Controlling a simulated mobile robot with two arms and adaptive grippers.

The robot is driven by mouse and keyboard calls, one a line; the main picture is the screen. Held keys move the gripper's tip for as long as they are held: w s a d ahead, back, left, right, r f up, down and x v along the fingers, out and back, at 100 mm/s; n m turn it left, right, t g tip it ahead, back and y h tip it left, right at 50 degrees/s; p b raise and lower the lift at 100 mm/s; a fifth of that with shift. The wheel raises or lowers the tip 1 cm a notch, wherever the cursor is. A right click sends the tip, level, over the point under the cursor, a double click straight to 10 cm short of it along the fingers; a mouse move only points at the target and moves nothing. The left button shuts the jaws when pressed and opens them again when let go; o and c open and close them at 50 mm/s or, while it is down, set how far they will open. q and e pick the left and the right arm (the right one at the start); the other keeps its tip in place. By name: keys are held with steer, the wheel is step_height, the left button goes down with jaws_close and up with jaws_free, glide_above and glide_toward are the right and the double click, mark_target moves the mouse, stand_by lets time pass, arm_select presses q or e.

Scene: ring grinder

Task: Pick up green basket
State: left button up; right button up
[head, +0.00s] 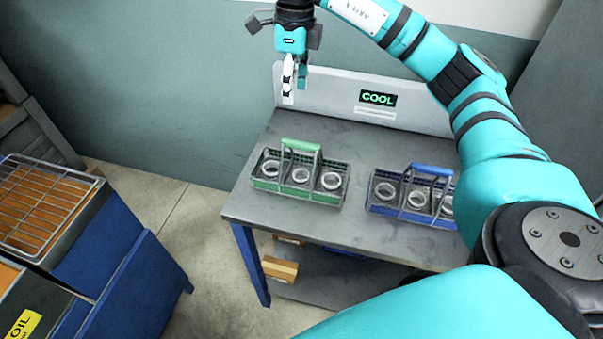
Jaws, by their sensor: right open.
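The green basket (298,177) stands upright on the left part of the grey table (360,150). It is a wire basket with a green handle (301,145) across the top and several metal rings inside. My right gripper (293,88) is above and behind the basket in the picture, near the table's back panel. It is open, points downward and does not touch the basket. My left gripper is out of view.
A blue basket (412,198) with metal rings stands to the right of the green one. A back panel with a "COOL" sign (378,99) closes the table's rear. A cardboard box (280,269) lies below. A blue cabinet (130,262) stands at left.

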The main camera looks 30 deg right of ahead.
steer(key=d, duration=0.2)
steer(key=p, duration=0.4)
glide_above(301, 143)
steer(key=shift+h, duration=0.3)
step_height(301, 143, down, 11)
steer(key=shift+w+f, duration=0.1)
steer(key=shift+w, duration=0.05)
steer(key=f+p, duration=0.1)
steer(key=f, duration=0.1)
steer(key=f+p, duration=0.1)
steer(key=f, duration=0.1)
steer(key=shift+s+f, duration=0.2)
steer(key=shift+f, duration=0.6)
steer(key=c, duration=0.9)
jaws_close()
steer(key=shift+w+r, duration=0.1)
steer(key=shift+r, duration=0.05)
